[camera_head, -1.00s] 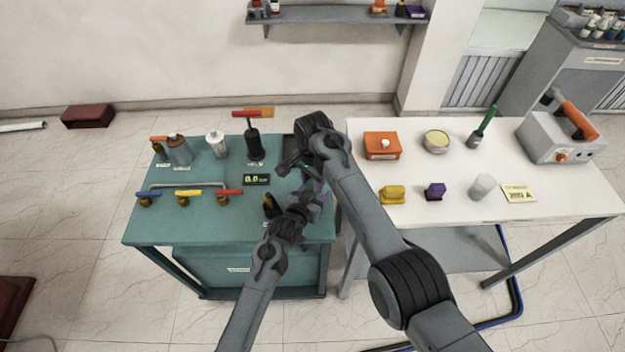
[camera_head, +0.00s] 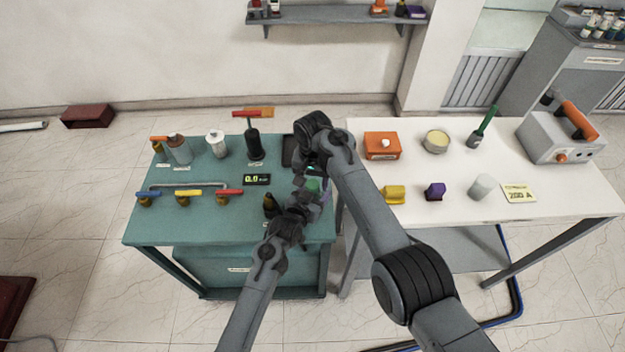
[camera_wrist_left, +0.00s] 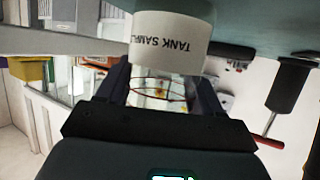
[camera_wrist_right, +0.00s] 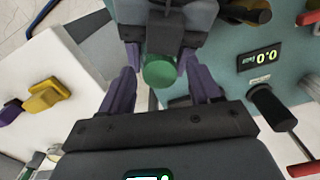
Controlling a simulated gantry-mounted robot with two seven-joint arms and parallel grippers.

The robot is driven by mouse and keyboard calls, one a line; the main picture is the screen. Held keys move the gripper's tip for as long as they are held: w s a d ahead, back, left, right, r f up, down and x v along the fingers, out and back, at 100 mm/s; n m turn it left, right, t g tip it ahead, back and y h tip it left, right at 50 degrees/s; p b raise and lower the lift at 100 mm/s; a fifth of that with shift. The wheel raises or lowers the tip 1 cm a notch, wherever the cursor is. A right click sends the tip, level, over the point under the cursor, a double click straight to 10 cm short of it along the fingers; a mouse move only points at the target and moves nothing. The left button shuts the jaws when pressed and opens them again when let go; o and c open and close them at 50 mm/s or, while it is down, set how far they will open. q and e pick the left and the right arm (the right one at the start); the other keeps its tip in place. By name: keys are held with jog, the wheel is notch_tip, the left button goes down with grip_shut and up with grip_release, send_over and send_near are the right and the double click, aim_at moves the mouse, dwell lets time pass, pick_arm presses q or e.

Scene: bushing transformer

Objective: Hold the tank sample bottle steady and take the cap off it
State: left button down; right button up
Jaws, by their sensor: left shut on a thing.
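The tank sample bottle, with a white label (camera_wrist_left: 168,42) reading "TANK SAMPL", shows in the left wrist view. My left gripper (camera_head: 316,194) is shut on it, and the fingers hide part of the bottle. Its green cap (camera_wrist_right: 160,70) faces my right wrist camera and also shows in the head view (camera_head: 313,185). My right gripper (camera_wrist_right: 162,84) is open, with one purple finger on either side of the cap and visible gaps to it. In the head view the right gripper's fingers are largely hidden by its wrist.
The green bench (camera_head: 210,218) carries several valves, a 0.0 display (camera_head: 257,179), a dark bottle (camera_head: 271,205) and a black cylinder with a red handle (camera_head: 254,144). The white table (camera_head: 460,212) at the right holds several items. Both arms are close together at the bench's right edge.

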jog(key=shift+r, duration=2.25)
pick_arm(q)
jog(key=shift+c, duration=0.4)
grip_release()
jog(key=shift+p+v, duration=0.95)
jog(key=shift+v, duration=4.45)
jog(key=shift+c, duration=0.4)
pick_arm(e)
jog(key=shift+r, duration=0.95)
